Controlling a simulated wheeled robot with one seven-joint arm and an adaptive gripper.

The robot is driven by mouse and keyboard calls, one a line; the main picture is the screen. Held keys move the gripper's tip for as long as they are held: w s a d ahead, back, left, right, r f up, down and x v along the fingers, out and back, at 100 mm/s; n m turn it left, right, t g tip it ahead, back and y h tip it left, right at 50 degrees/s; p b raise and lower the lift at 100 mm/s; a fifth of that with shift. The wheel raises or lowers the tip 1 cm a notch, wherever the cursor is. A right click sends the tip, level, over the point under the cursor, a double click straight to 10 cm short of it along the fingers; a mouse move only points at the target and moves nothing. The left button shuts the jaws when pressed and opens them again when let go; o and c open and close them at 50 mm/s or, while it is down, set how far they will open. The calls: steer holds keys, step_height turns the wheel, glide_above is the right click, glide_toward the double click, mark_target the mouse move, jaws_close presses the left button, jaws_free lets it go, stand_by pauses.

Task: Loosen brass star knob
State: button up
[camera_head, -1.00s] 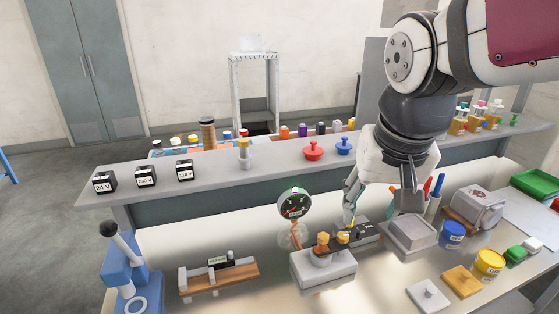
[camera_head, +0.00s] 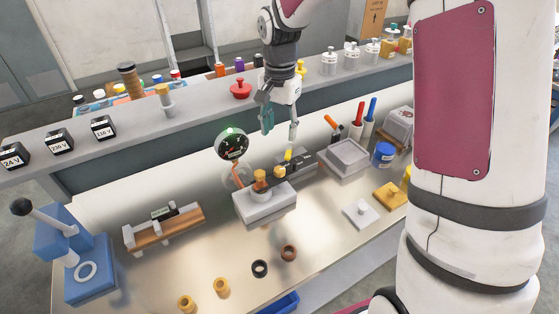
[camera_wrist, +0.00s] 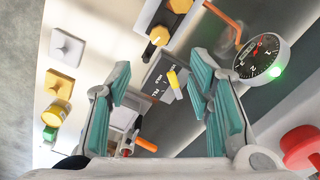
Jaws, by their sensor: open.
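A brass-coloured knob (camera_head: 260,177) stands on a pale grey block (camera_head: 263,207) on the bench; I cannot make out a star shape. In the wrist view a brass knob (camera_wrist: 160,36) shows at the top on the block's edge, left of the gripper's centre. Behind the block is a dark labelled box (camera_head: 296,167) with a yellow lever (camera_head: 288,154); the lever (camera_wrist: 174,79) lies between the fingers in the wrist view. My gripper (camera_head: 281,132) is open and empty, above and behind the box, apart from the knob. Its teal-padded fingers (camera_wrist: 160,72) are spread.
A round gauge (camera_head: 231,144) with a green light stands left of the box. A grey tray (camera_head: 347,159) and a blue tub (camera_head: 383,154) stand to the right. A raised shelf with a red knob-topped item (camera_head: 240,90) runs behind. Loose rings (camera_head: 260,268) lie in front.

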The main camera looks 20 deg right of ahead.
mark_target(280, 169)
step_height(280, 169, down, 13)
steer(key=shift+f+p, duration=0.1)
steer(key=shift+p, duration=0.75)
jaws_close()
